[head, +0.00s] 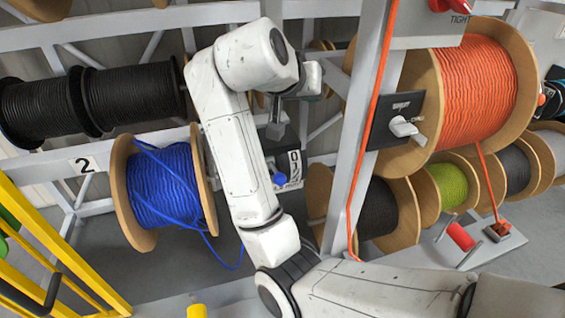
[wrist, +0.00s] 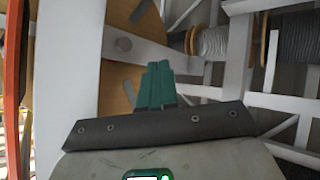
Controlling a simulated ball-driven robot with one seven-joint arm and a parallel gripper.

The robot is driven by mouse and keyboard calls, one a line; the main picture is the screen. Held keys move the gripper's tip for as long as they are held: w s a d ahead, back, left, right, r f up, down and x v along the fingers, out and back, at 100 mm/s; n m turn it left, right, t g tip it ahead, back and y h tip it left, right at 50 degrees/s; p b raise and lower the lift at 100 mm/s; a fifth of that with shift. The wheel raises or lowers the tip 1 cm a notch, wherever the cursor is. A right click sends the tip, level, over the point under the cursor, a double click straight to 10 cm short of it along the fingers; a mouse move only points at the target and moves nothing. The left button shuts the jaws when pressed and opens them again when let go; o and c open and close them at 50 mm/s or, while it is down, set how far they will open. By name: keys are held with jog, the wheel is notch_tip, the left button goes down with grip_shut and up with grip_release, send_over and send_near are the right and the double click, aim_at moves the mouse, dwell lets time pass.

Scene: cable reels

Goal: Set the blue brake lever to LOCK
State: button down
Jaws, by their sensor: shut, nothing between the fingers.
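A small blue knob (head: 279,179), which looks like the end of the brake lever, shows in the head view just right of my forearm. It sits at a pale plate with dark markings (head: 294,165), too small to read for certain. Part of this fitting is hidden behind my arm. My gripper (head: 276,131) hangs above the knob in the picture, apart from it. In the wrist view its teal fingers (wrist: 158,85) are together and hold nothing. The lever does not show clearly in the wrist view.
A reel of blue cable (head: 165,190) stands left of my arm, with a loose strand hanging down. A grey post (head: 352,150) with an orange cable and a black switch plate (head: 393,118) stands to the right. A yellow frame (head: 60,245) is at the lower left.

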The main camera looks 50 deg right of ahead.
jog(key=r+y, duration=0.1)
jog(key=y, duration=0.1)
jog(key=n+t+y+p, duration=0.2)
jog(key=n+y, duration=0.4)
jog(key=y, duration=0.2)
send_over(283, 176)
notch_tip(283, 176, down, 17)
jog(key=shift+s, duration=0.1)
jog(key=shift+f, duration=0.85)
jog(key=shift+f, duration=0.1)
